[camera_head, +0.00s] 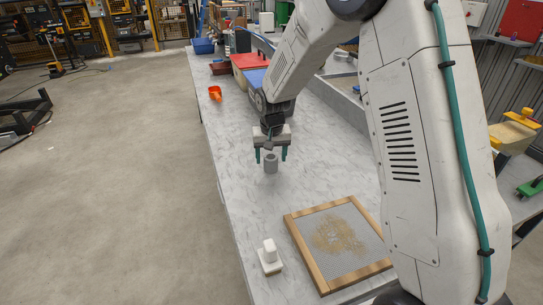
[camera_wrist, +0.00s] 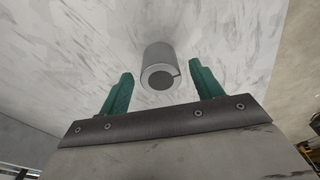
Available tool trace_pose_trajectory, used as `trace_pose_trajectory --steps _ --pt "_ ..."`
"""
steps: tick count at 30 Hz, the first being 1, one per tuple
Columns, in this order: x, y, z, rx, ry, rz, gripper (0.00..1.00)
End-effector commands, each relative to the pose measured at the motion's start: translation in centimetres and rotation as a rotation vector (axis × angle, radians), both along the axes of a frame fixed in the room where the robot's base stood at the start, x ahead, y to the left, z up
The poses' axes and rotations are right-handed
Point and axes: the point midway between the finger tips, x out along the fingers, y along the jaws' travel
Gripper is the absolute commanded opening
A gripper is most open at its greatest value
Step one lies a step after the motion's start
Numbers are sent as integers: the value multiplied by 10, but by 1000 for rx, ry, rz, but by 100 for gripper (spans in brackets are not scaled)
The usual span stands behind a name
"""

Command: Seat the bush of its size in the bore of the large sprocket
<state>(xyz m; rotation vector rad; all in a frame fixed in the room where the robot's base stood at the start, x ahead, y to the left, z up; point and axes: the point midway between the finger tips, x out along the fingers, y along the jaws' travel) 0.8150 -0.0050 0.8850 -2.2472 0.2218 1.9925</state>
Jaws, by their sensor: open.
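A grey cylindrical bush (camera_head: 271,164) stands on the marbled bench top under my gripper. In the wrist view the bush (camera_wrist: 157,55) shows a dark round bore and a narrow slit in its wall. My gripper (camera_head: 270,155) is open, with its two green fingers pointing down. In the wrist view the bush lies ahead of and between the fingertips (camera_wrist: 160,68), with clear gaps on both sides. It is not gripped. I cannot make out a large sprocket in either view.
A wood-framed mesh sieve (camera_head: 290,219) with tan grains lies at the front right. A white block on a white plate (camera_head: 270,266) sits near the front left edge. An orange scoop (camera_head: 215,92) and several bins stand farther back. The bench around the bush is clear.

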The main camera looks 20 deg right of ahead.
Motion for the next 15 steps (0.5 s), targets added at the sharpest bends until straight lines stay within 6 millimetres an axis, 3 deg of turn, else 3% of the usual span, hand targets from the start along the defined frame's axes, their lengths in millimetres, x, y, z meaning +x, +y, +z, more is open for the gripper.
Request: trace_pose_trajectory --steps 5,15 --pt "-2 1 24 0 -5 0 65" --pt "-10 2 95 0 -4 0 65"
